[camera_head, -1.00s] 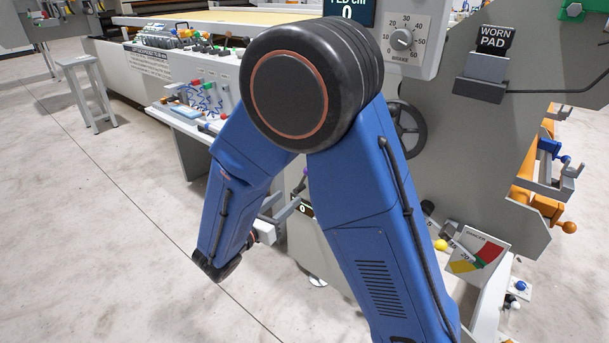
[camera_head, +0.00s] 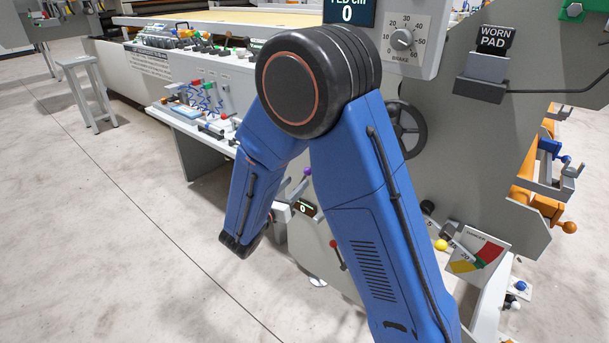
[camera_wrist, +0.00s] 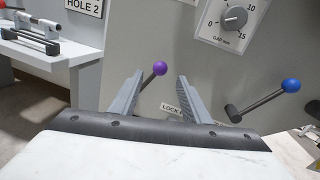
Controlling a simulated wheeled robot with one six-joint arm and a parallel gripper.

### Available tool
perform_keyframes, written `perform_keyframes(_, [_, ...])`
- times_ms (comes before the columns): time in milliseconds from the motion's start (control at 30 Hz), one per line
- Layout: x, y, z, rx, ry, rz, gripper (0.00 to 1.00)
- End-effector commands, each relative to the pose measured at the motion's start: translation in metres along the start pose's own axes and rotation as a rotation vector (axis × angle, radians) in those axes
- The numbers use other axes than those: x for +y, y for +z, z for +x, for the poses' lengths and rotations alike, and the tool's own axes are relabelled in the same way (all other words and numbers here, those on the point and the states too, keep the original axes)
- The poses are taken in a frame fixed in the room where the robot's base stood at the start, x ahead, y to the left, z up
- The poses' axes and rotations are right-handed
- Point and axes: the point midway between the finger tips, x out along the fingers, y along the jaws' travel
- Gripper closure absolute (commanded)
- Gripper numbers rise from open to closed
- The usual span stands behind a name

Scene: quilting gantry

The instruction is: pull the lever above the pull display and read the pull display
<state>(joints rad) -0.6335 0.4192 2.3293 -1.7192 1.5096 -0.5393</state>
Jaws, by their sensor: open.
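A lever with a purple knob (camera_wrist: 160,68) stands out from a grey panel in the wrist view. My gripper (camera_wrist: 160,76) is open, with nothing held. The purple knob appears between its two fingertips; I cannot tell how far beyond them it is. In the head view my arm hides part of the panel around the display.
A blue-knobbed lever (camera_wrist: 290,86) and a dial marked gap (camera_wrist: 235,18) are right of my gripper. A red-knobbed lever (camera_head: 334,245) is below the display. A bench (camera_head: 205,135) with small tools stands behind my arm. Open floor (camera_head: 120,240) lies left.

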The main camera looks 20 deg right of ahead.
Motion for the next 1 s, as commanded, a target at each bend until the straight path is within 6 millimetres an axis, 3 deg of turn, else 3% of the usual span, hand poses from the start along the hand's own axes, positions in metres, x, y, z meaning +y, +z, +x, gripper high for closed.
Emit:
perform_keyframes(400, [-0.001, 0.0, 0.059, 0.0, -0.002, 0.0, 0.57])
perform_keyframes(600, [-0.001, 0.0, 0.07, 0.0, -0.001, 0.0, 0.57])
perform_keyframes(900, [0.0, 0.0, 0.072, 0.0, 0.0, -0.001, 0.57])
perform_keyframes(1000, [0.0, 0.0, 0.072, 0.0, 0.0, -0.001, 0.79])
